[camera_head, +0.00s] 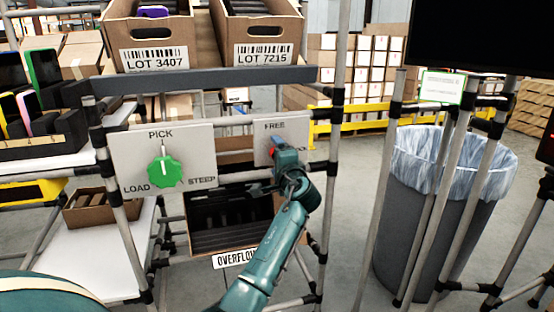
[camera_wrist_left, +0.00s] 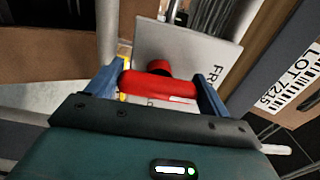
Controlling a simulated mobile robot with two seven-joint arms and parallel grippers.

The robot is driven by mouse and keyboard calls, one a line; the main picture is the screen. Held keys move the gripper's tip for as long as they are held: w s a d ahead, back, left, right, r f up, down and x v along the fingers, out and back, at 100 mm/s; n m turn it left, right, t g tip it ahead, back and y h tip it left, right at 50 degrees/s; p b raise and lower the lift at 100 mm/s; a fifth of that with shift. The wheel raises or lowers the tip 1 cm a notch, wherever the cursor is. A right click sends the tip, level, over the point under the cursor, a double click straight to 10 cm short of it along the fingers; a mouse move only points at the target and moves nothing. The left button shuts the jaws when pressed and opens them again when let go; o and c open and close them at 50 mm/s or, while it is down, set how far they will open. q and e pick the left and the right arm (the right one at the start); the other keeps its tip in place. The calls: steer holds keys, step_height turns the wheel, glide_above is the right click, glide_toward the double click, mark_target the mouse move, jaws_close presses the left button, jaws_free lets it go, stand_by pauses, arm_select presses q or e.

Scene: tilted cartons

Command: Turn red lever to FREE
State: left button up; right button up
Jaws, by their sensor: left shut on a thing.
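The red lever (camera_head: 273,153) is on a small grey panel (camera_head: 262,128) with FREE printed at its top. A second label on the panel's right is mostly hidden by my gripper. My left gripper (camera_head: 283,152) is at the panel and covers most of the lever. In the left wrist view, the red lever (camera_wrist_left: 160,86) lies crosswise between the two blue fingers of my left gripper (camera_wrist_left: 157,88), which is shut on it. Part of the FREE lettering shows right of the lever there. The head view does not show clearly which way the lever points. My right gripper is not in view.
A panel with a green knob (camera_head: 165,171), marked PICK, LOAD and STEEP, is to the left. Cartons LOT 3407 (camera_head: 152,58) and LOT 7215 (camera_head: 262,52) sit above a grey rail (camera_head: 200,80). The OVERFLOW bin (camera_head: 225,240) is below. A lined trash can (camera_head: 440,200) stands right.

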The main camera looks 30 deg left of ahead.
arm_select(q)
steer(key=o, duration=0.9)
steer(key=shift+o, duration=0.2)
steer(key=shift+d, duration=0.1)
steer(key=p+v, duration=0.2)
steer(key=v, duration=1.1)
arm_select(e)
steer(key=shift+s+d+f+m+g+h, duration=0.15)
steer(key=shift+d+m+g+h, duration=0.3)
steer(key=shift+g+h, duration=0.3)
arm_select(q)
steer(key=shift+s, duration=0.1)
